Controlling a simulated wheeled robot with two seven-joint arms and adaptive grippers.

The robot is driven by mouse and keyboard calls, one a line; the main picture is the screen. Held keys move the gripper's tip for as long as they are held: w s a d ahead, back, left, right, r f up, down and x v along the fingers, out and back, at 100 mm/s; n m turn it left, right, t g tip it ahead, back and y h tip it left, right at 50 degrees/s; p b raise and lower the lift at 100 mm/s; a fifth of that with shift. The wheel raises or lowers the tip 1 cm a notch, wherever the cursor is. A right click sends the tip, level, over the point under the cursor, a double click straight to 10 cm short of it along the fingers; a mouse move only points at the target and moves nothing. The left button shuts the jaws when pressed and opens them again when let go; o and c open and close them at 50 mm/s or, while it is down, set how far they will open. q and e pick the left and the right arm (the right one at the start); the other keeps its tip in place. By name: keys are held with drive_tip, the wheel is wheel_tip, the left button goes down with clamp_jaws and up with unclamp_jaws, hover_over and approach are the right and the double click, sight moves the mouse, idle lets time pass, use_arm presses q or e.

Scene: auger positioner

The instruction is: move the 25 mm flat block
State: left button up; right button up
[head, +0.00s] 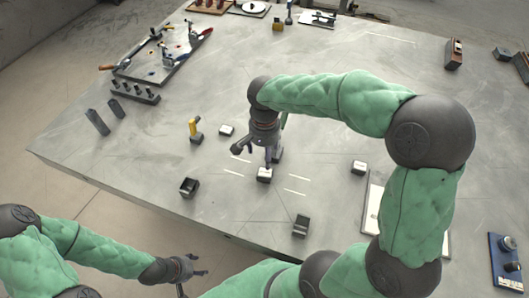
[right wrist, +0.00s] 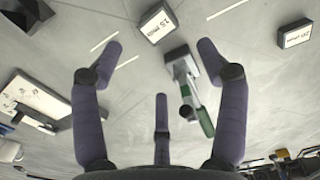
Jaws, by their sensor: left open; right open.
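Small white-topped flat blocks lie on the grey table. One block (head: 265,175) lies between white line marks, just below my right gripper (head: 256,156) in the head view. In the right wrist view a labelled block (right wrist: 158,22) lies beyond the fingertips; its upside-down number is hard to read, so I cannot tell which block is 25 mm. Another labelled block (right wrist: 294,33) is at the upper right there. Two more blocks show in the head view, one at the left (head: 227,130) and one at the right (head: 358,167). My right gripper is open and empty. My left gripper (head: 187,275) is open, off the table's front edge.
Dark open boxes (head: 189,187) (head: 300,226) stand near the front edge. A yellow tool (head: 195,128) stands left of the blocks. A green-handled tool (right wrist: 190,85) is close to my right fingers. A white plate (head: 372,210) lies at the right. Racks and trays sit further back.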

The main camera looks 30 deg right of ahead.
sight(265, 171)
drive_tip(key=shift+o, duration=0.3)
drive_tip(key=shift+w+d+f+n+p, duration=0.15)
drive_tip(key=shift+f+n+p, duration=0.2)
drive_tip(key=shift+p, duration=3.4)
drive_tip(key=shift+f, duration=0.15)
wheel_tip(265, 171, down, 11)
drive_tip(key=b, duration=0.3)
drive_tip(key=shift+r, duration=0.2)
drive_tip(key=c, duration=1.4)
drive_tip(key=o, duration=1.3)
